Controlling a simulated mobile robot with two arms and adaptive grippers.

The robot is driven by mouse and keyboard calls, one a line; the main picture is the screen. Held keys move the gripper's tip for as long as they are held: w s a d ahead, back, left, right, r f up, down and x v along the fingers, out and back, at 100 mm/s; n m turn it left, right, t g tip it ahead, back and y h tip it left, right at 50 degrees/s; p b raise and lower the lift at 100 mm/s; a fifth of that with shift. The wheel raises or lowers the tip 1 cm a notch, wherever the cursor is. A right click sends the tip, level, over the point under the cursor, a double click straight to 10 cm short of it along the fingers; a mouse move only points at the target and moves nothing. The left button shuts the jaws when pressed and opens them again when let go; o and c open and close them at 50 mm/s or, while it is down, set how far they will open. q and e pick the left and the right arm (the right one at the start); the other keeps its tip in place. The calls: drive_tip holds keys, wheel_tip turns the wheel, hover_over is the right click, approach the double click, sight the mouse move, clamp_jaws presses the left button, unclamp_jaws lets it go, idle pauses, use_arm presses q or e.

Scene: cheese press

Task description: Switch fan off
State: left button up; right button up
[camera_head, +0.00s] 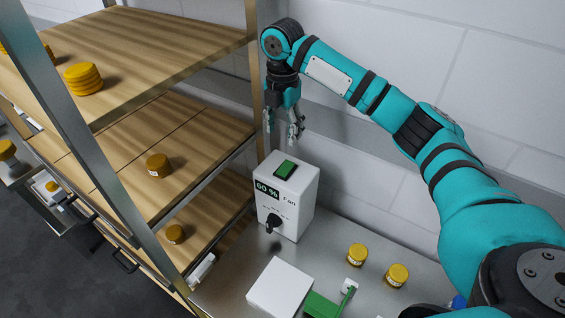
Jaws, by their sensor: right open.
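A white fan control box (287,200) stands on the metal worktop, marked "Fan" with a display reading 60 %. It has a green rocker switch (286,169) on its top and a black knob (273,222) on its front. My right gripper (283,138) hangs from its teal arm above and behind the box, pointing down. Its fingers are apart and empty, a little above the green switch and not visibly touching it. My left gripper is not in view. The fan itself does not show.
A wooden shelf rack (190,125) with yellow cheese wheels (83,78) stands close on the left. A tiled wall (380,40) is behind.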

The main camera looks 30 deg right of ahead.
sight(282, 172)
wheel_tip(282, 172, down, 13)
drive_tip(key=p, duration=0.3)
drive_tip(key=shift+w, duration=0.15)
drive_tip(key=shift+f, duration=0.6)
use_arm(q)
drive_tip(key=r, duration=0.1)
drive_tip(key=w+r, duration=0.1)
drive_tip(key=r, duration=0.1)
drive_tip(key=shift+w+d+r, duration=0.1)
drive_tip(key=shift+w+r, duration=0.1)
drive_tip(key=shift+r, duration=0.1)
